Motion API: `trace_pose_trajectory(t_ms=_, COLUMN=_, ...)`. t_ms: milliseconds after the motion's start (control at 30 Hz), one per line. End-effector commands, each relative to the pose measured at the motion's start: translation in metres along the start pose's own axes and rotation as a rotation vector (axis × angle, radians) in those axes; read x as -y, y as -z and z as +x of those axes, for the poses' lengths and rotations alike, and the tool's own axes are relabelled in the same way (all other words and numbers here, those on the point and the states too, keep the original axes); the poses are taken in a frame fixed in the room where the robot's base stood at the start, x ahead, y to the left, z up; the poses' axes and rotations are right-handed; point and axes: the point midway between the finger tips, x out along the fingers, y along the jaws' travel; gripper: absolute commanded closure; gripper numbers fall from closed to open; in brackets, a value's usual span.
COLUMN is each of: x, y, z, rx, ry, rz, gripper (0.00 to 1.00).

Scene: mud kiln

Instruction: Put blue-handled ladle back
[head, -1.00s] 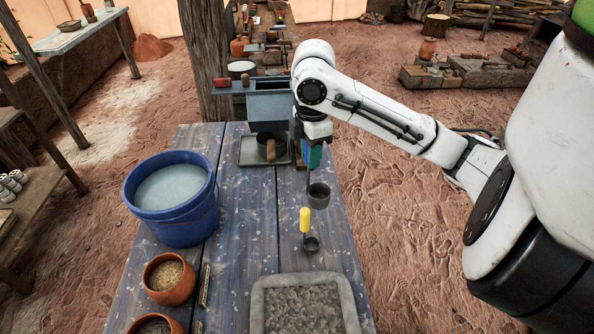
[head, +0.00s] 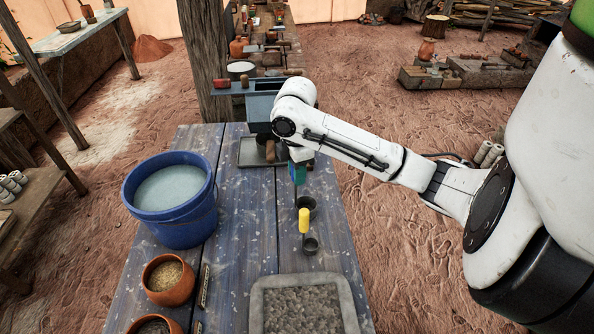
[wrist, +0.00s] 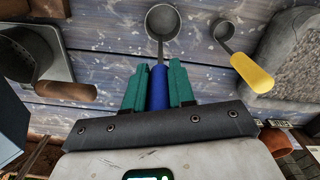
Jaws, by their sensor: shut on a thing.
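The blue-handled ladle has a grey cup (head: 307,206) and a blue handle (wrist: 158,90). My gripper (wrist: 158,80), with green fingers, is shut on the blue handle; it also shows in the head view (head: 298,174), where the arm partly hides it. The cup hangs over the right part of the blue plank table (head: 232,240); I cannot tell whether it touches. A yellow-handled ladle (head: 304,222) stands just nearer, its grey cup on the table; in the wrist view it is right of the held ladle (wrist: 252,72).
A blue bucket (head: 168,210) stands on the left, with clay bowls (head: 170,280) nearer. A grey stone-filled trough (head: 257,318) is at the near end. Beyond my gripper is a tray (head: 247,152) with a wooden-handled pan (wrist: 66,91). The table's middle is clear.

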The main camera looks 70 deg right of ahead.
Motion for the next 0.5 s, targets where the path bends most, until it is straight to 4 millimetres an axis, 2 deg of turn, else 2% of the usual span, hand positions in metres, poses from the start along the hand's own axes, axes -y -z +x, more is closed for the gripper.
trace_pose_trajectory(t_ms=100, x=0.0000, y=0.0001, z=0.0040, rx=0.000, ry=0.000, rz=0.000, gripper=1.00)
trace_pose_trajectory(t_ms=133, x=0.0000, y=0.0000, z=0.0027, rx=0.000, ry=0.000, rz=0.000, gripper=0.73)
trace_pose_trajectory(t_ms=200, x=0.0000, y=0.0000, z=0.0024, rx=0.000, ry=0.000, rz=0.000, gripper=0.66)
trace_pose_trajectory(t_ms=367, x=0.0000, y=0.0000, z=0.0024, rx=0.000, ry=0.000, rz=0.000, gripper=0.51)
trace_pose_trajectory(t_ms=500, x=0.0000, y=0.0000, z=0.0023, rx=0.000, ry=0.000, rz=0.000, gripper=0.50)
